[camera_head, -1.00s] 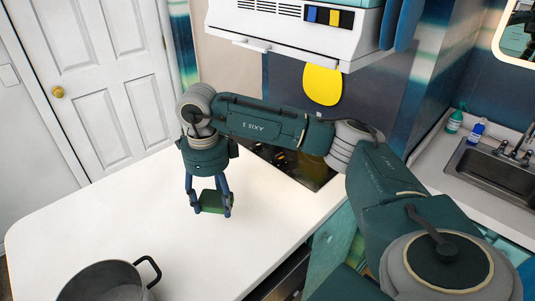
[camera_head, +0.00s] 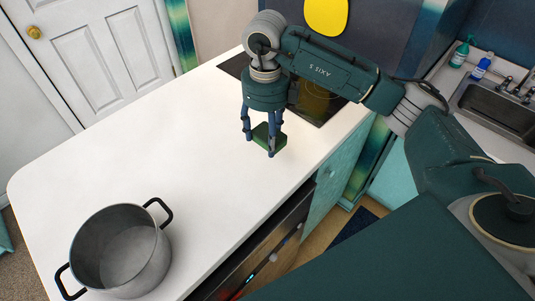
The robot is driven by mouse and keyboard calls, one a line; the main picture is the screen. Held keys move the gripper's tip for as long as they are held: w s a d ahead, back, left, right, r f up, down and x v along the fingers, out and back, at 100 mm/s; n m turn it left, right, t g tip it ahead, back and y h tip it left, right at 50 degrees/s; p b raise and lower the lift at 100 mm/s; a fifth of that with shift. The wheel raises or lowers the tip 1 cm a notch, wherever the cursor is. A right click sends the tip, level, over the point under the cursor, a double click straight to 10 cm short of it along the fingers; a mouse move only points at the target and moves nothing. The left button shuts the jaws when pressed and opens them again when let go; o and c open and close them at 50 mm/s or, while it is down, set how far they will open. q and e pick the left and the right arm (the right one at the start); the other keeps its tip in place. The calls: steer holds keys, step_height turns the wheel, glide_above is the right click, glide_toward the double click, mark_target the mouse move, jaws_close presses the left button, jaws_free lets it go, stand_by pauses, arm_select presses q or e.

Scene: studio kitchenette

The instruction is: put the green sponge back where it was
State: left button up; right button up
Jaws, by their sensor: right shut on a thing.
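The green sponge (camera_head: 261,134) is between the fingers of my right gripper (camera_head: 260,142), which is shut on it. The gripper points down over the white counter (camera_head: 190,110), near its right front edge and just in front of the dark cooktop. I cannot tell from this view whether the sponge touches the counter or hangs a little above it. The fingers hide part of the sponge. My left gripper is not in view.
A grey pot (camera_head: 122,252) with black handles stands on the counter at lower left. The dark cooktop (camera_head: 312,100) lies behind the gripper. A sink (camera_head: 500,110) with a green bottle (camera_head: 461,54) and a blue bottle (camera_head: 482,68) is at right. The middle of the counter is clear.

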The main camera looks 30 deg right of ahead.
steer(key=p, duration=0.1)
glide_above(266, 166)
step_height(266, 166, down, 5)
steer(key=shift+r, duration=0.2)
steer(key=shift+f, duration=0.25)
step_height(266, 166, down, 4)
steer(key=shift+r+p, duration=0.25)
steer(key=shift+p, duration=0.35)
steer(key=shift+f, duration=0.55)
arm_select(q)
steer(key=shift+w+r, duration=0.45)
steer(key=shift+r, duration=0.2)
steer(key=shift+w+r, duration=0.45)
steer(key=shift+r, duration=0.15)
arm_select(e)
steer(key=o, duration=1)
steer(key=shift+o, duration=0.2)
